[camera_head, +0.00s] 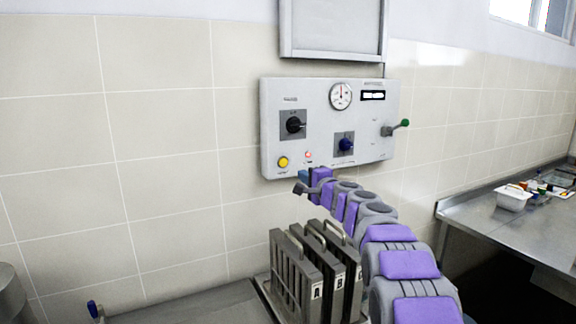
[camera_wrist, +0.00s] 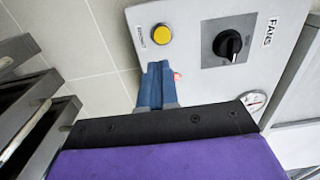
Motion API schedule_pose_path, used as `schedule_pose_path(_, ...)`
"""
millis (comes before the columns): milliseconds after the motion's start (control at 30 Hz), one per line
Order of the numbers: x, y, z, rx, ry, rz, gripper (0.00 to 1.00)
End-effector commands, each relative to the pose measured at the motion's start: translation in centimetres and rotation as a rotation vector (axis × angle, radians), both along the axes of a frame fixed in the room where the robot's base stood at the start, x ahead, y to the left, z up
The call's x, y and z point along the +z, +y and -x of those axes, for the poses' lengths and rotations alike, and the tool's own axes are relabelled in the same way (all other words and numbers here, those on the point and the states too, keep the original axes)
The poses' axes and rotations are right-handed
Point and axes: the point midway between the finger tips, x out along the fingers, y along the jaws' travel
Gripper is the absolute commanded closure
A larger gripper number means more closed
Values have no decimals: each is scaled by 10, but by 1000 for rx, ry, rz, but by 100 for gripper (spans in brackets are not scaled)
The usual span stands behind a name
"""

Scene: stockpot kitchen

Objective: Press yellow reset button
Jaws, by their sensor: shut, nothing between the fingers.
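The yellow button (camera_head: 283,162) sits at the lower left of a pale grey wall control panel (camera_head: 362,157). It also shows in the wrist view as a round yellow cap (camera_wrist: 161,34) on the panel face. My gripper (camera_head: 303,176) is shut and empty, below and to the right of the button in the head view. In the wrist view its blue fingertips (camera_wrist: 158,68) point at the panel beside the button, apart from it in the picture. A small red light (camera_head: 308,154) is right of the button, partly hidden by the fingers in the wrist view.
The panel also bears a black knob (camera_head: 293,125), a blue knob (camera_head: 346,144), a round gauge (camera_head: 341,96) and a green-tipped lever (camera_head: 404,123). A metal rack of lettered plates (camera_head: 297,277) stands below my arm. A steel counter (camera_head: 487,222) is at right.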

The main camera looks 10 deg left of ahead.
Motion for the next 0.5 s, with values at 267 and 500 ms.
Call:
schedule_pose_path(267, 4, 18, -24, 0, -1, 3, 100)
schedule_pose_path(500, 5, 30, -42, 0, -1, 2, 100)
